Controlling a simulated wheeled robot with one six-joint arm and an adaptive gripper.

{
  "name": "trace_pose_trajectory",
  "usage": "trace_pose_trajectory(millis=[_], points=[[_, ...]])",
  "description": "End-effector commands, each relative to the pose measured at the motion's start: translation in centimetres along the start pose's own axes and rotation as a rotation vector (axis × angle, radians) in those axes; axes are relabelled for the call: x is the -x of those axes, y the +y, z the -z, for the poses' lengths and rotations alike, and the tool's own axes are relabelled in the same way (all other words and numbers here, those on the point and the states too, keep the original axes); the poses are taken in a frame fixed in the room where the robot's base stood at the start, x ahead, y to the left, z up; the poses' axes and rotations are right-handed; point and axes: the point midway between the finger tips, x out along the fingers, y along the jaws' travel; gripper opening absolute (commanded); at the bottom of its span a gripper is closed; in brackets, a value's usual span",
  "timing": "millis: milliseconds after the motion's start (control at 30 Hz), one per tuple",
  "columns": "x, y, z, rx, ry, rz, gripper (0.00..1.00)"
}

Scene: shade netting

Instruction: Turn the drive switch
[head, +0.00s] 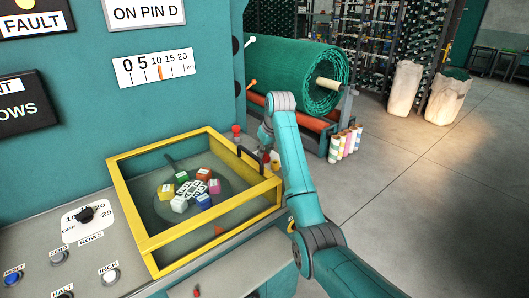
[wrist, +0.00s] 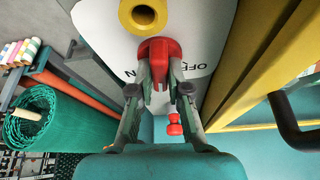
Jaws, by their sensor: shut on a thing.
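The drive switch shows in the wrist view as a red handle (wrist: 159,50) on a white plate (wrist: 195,60) with partly covered lettering that seems to include OFF and ON. My gripper (wrist: 160,75) is shut on the red handle, with one finger on each side of it. In the head view my gripper (head: 266,148) is at the far right end of the console, just beyond the yellow-framed box. There my arm and the box hide most of the switch.
A yellow ring-shaped part (wrist: 143,14) sits close to the red handle. A yellow-framed box (head: 150,243) with a dark handle (head: 250,158) stands beside my gripper. A small red knob (wrist: 175,124) is near the fingers. A green netting roll (head: 290,65) lies behind.

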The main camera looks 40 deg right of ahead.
Motion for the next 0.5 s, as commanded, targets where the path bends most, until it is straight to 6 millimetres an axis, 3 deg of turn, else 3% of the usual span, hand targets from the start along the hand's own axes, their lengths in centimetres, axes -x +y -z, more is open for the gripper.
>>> trace_pose_trajectory(millis=[500], points=[[0.01,0.26,0.05,0.316,0.0,0.132,0.0]])
